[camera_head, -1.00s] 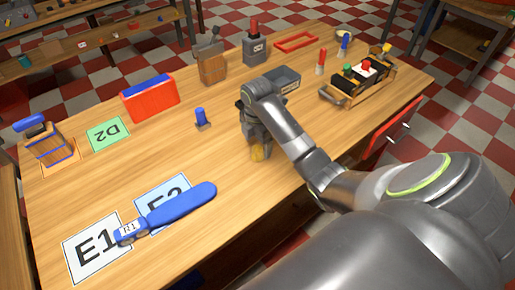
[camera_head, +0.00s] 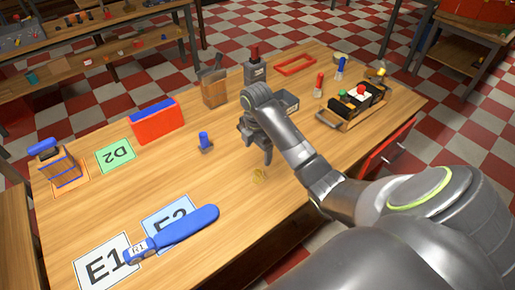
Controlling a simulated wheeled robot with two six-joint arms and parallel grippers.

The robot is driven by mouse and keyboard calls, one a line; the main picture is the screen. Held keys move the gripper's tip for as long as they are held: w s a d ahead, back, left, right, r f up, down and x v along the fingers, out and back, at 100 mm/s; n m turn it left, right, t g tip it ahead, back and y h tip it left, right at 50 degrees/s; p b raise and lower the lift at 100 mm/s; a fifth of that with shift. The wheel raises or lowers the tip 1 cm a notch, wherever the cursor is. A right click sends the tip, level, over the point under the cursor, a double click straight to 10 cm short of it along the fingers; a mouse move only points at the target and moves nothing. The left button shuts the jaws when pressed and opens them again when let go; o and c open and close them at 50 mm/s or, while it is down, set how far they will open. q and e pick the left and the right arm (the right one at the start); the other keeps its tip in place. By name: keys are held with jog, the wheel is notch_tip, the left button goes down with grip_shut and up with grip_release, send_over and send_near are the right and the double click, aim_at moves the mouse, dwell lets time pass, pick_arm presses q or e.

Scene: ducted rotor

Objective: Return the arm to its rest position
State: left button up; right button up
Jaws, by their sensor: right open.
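My right arm comes in from the lower right and reaches over the wooden table (camera_head: 130,205). Its gripper (camera_head: 256,152) points down over the middle of the table, with its fingers apart and nothing visible between them. My left gripper is not in view.
A blue-handled tool (camera_head: 185,229) lies across the E1 (camera_head: 105,265) and E2 cards. A blue peg (camera_head: 205,142), a red box (camera_head: 157,125) and a wooden holder (camera_head: 214,90) stand left of the gripper. A black-and-wood tray (camera_head: 352,108) stands to the right.

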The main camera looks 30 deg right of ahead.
dwell(0.3)
jog(key=s+f+m, duration=0.2)
jog(key=s, duration=0.2)
jog(key=s+a+f+m+t, duration=0.1)
jog(key=s+f+m, duration=0.2)
jog(key=s, duration=0.2)
jog(key=s+f+m, duration=0.2)
jog(key=s+m, duration=0.1)
jog(key=s, duration=0.1)
jog(key=shift+s+a+f+t, duration=0.3)
jog(key=shift+s+a, duration=0.1)
jog(key=s+r+m+t+h, duration=0.2)
jog(key=s+r+m, duration=0.1)
jog(key=s+m, duration=1.1)
notch_tip(320, 180, down, 24)
jog(key=s+d+n+g, duration=0.1)
jog(key=s+n, duration=0.1)
jog(key=s+a+f+g+y, duration=0.1)
jog(key=s+f, duration=1.4)
jog(key=f, duration=0.1)
jog(key=shift+s+a, duration=0.15)
jog(key=shift+s, duration=0.05)
